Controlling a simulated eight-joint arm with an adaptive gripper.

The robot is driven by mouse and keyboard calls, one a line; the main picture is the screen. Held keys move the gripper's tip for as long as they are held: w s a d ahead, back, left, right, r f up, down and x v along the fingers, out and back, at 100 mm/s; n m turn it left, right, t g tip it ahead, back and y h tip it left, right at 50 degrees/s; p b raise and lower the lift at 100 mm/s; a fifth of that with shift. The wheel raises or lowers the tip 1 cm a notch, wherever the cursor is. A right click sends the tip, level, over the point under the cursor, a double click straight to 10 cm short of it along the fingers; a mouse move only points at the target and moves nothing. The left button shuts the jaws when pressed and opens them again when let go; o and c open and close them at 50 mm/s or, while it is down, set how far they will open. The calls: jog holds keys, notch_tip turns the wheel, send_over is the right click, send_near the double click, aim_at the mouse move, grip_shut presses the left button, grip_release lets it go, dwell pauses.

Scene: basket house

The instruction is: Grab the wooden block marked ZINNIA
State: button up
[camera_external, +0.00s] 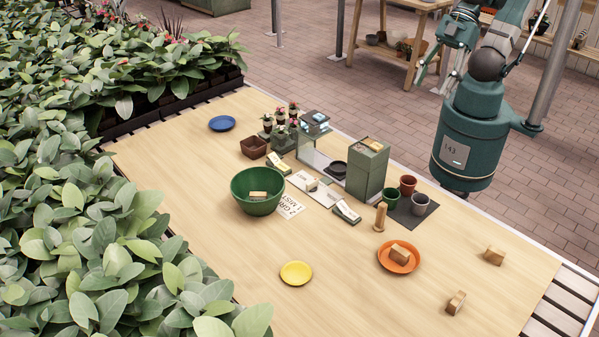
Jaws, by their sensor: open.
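Several small wooden blocks are in view, and I cannot read a name on any of them. One wooden block (400,254) lies on the orange plate (384,262). A second wooden block (494,255) lies at the right of the table, and a third wooden block (456,302) stands or leans near the front right. Another wooden piece (258,196) lies in the green bowl (240,181). My gripper (434,76) is open and empty at the top right, pointing down, well away from all the blocks.
A dark green box (367,172), small pots (407,185) on a dark mat (420,213) and a wooden peg (380,217) stand mid-table. A yellow plate (296,273) and a blue plate (222,123) lie apart. Leafy plants (75,220) line the left edge. The front middle is clear.

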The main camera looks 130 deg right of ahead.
jog(key=shift+w+r, duration=0.1)
jog(key=n+g, duration=0.7)
jog(key=n, duration=1.1)
send_over(459, 297)
jog(key=f, duration=2.5)
jog(key=shift+d, duration=0.2)
jog(key=shift+a+f+n, duration=0.15)
jog(key=shift+f+n, duration=0.05)
jog(key=shift+n, duration=0.1)
jog(key=shift+f, duration=0.1)
